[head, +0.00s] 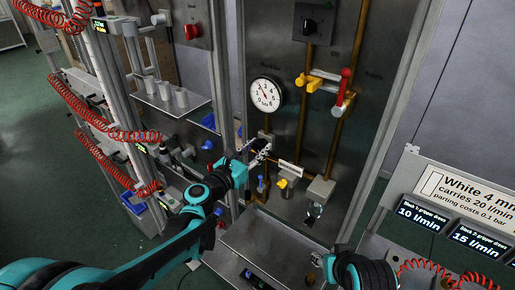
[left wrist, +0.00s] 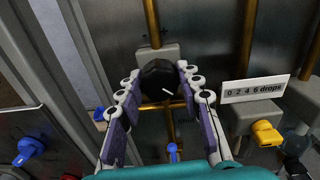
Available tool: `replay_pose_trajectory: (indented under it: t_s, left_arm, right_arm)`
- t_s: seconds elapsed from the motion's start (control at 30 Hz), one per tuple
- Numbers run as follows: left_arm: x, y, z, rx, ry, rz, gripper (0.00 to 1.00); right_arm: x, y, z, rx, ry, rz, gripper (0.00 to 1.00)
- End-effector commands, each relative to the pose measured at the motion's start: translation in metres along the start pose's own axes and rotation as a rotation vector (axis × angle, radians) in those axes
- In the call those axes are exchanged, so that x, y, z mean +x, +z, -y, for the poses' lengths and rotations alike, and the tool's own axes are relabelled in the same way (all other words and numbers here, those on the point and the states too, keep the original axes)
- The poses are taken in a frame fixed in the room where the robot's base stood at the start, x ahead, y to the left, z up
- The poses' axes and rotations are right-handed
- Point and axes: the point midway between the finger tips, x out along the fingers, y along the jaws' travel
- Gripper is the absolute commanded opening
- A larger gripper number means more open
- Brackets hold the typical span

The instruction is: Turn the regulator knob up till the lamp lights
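The black regulator knob (left wrist: 162,78) with a white pointer mark is on a grey block on the steel panel, centred in the left wrist view. My left gripper (head: 258,152) reaches the panel below the round gauge (head: 266,95). Its fingers (left wrist: 158,88) are spread on either side of the knob, close to it. I cannot tell whether they touch it. In the head view, the fingers partly cover the knob. I cannot make out a lit lamp.
Right of the knob are a "0 2 4 6 drops" plate (left wrist: 254,89) and a yellow knob (left wrist: 266,133). A metal frame post (head: 385,110) stands at the right, and red coiled hoses (head: 95,118) hang left.

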Motion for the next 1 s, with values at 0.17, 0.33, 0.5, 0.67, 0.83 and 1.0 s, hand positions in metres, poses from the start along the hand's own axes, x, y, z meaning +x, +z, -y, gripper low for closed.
replay_pose_trajectory:
  t_s: [0.17, 0.33, 0.5, 0.67, 0.83, 1.0]
  left_arm:
    - [-0.0002, 0.0001, -0.0003, 0.006, 0.001, 0.000, 0.06]
    - [-0.0001, -0.0008, -0.0005, 0.128, 0.001, 0.003, 0.06]
    - [-0.0001, -0.0003, -0.0003, 0.235, 0.001, 0.006, 0.06]
    - [-0.0001, 0.0003, -0.0003, 0.247, 0.001, 0.006, 0.06]
    - [-0.0001, 0.0003, -0.0003, 0.246, 0.001, 0.006, 0.46]
    - [-0.0002, 0.0002, -0.0002, 0.246, 0.000, 0.006, 0.56]
  right_arm:
    - [0.0002, 0.0002, 0.0000, 0.000, 0.000, 0.000, 0.40]
    - [0.0037, 0.0027, 0.0000, 0.000, 0.000, 0.000, 0.40]
    - [0.0054, 0.0039, 0.0000, 0.000, 0.000, 0.000, 0.40]
    - [0.0051, 0.0036, 0.0000, 0.000, 0.000, 0.000, 0.40]
    - [0.0050, 0.0036, 0.0000, 0.000, 0.000, 0.000, 0.40]
    - [0.0051, 0.0036, 0.0000, 0.000, 0.000, 0.000, 0.40]
